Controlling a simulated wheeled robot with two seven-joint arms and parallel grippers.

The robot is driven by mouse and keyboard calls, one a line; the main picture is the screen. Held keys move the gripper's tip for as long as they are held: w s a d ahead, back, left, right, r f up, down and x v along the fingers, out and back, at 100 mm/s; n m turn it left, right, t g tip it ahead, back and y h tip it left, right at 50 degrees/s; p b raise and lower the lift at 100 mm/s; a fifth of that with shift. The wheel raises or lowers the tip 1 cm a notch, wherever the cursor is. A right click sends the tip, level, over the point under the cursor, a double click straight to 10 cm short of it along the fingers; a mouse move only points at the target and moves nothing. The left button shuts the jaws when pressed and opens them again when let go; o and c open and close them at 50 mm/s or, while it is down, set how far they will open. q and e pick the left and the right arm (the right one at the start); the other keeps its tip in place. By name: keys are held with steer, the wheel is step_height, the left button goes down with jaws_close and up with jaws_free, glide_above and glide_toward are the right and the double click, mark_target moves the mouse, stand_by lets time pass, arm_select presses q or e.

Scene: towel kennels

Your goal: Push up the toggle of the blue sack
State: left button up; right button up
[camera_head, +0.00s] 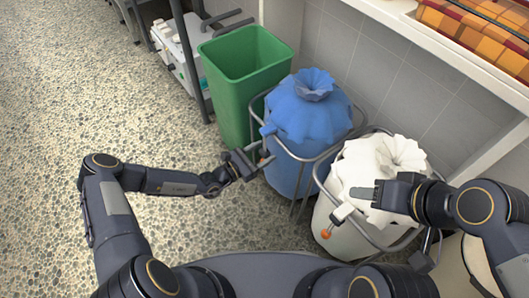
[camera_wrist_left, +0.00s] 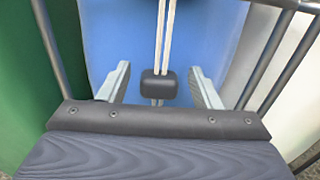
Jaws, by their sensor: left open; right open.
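The blue sack (camera_head: 308,118) hangs in a wire frame, its top gathered into a ruffled neck. In the left wrist view its blue side (camera_wrist_left: 215,35) fills the background. Two pale cords run down it through a small dark toggle (camera_wrist_left: 158,86). My left gripper (camera_head: 257,161) is at the lower left front of the sack. In the wrist view its two fingers (camera_wrist_left: 160,74) stand open, one on each side of the toggle, with a visible gap on both sides. My right gripper (camera_head: 352,203) is open in front of the white sack (camera_head: 375,158).
A green bin (camera_head: 225,95) stands left of the blue sack. Metal frame bars (camera_head: 318,158) surround the sacks. A small orange piece (camera_head: 326,233) hangs at the white sack's front. A shelf with orange checked towels (camera_head: 485,30) is at upper right. The speckled floor at left is clear.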

mark_target(265, 151)
arm_select(q)
steer(key=shift+w+d, duration=0.35)
steer(key=shift+d, duration=0.2)
jaws_close()
step_height(265, 151, up, 9)
steer(key=p, duration=0.8)
steer(key=shift+f, duration=0.3)
jaws_free()
